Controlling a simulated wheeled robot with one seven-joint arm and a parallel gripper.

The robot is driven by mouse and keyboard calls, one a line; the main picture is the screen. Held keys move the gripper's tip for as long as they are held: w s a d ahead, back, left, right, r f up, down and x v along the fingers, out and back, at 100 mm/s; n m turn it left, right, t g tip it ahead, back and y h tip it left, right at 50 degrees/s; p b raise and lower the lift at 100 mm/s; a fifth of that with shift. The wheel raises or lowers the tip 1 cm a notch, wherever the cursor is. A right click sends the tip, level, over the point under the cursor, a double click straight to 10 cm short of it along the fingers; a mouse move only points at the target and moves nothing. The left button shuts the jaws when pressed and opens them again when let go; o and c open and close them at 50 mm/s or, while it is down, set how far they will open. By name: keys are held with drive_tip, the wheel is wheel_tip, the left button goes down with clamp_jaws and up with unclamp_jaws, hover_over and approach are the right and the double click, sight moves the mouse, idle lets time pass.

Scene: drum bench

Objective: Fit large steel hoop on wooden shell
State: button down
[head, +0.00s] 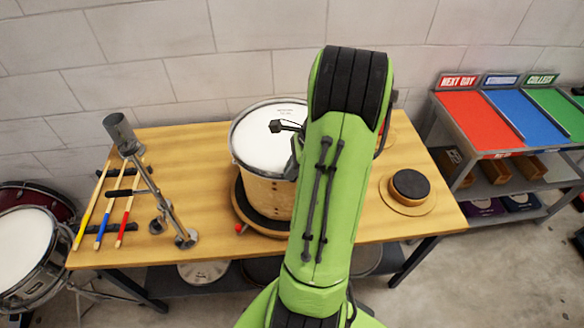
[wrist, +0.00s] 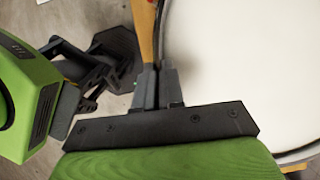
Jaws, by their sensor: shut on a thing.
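The wooden shell (head: 262,190) stands upright on a round base with a dark top (head: 243,212), in the middle of the bench. A white drumhead (head: 262,140) covers its top. The large steel hoop (head: 232,150) shows as a silver rim around the white head, at the shell's top edge; I cannot tell whether it is fully seated. My gripper (wrist: 158,84) is shut on the hoop's rim, which also shows in the wrist view (wrist: 163,38).
A round black pad (head: 410,184) lies at the right. A drum (head: 25,245) stands on the floor at left. A shelf with coloured lanes (head: 490,120) is at right.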

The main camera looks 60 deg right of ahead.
drive_tip(key=c, duration=1.7)
unclamp_jaws()
drive_tip(key=shift+s+a+f, duration=0.15)
drive_tip(key=shift+s+f, duration=0.05)
drive_tip(key=shift+f, duration=0.15)
drive_tip(key=o, duration=0.5)
drive_tip(key=shift+s+a, duration=0.15)
drive_tip(key=shift+a, duration=0.05)
drive_tip(key=shift+c, duration=0.2)
